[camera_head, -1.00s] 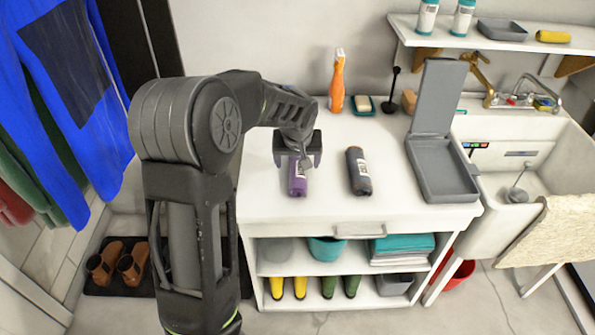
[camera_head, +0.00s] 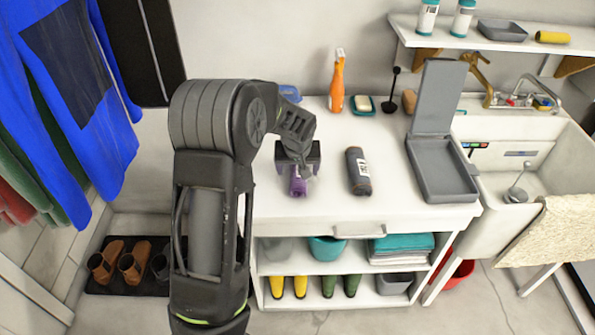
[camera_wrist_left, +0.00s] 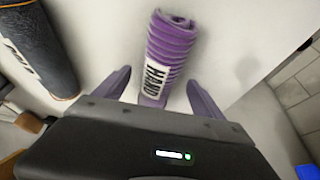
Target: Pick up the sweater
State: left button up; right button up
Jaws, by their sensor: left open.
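A purple ribbed roll (camera_head: 298,186) with a white label lies on the white cabinet top; it also shows in the left wrist view (camera_wrist_left: 170,45). A dark grey roll (camera_head: 358,172) with a label lies to its right. A blue long-sleeved garment (camera_head: 75,90) hangs at the far left. I cannot tell for certain which of these is the sweater. My left gripper (camera_head: 298,166) is over the purple roll, hiding its far end. In the left wrist view its open fingers (camera_wrist_left: 160,88) stand on either side of the roll's near end, with nothing gripped. My right gripper is out of view.
An orange spray bottle (camera_head: 337,82), a soap dish (camera_head: 362,104) and an open grey box (camera_head: 442,170) stand on the cabinet top. The sink (camera_head: 530,160) is to the right. Brown boots (camera_head: 118,262) are on the floor at left.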

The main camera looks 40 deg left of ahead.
pick_arm(q)
jog(key=shift+c, duration=0.3)
grip_shut()
dwell(0.8)
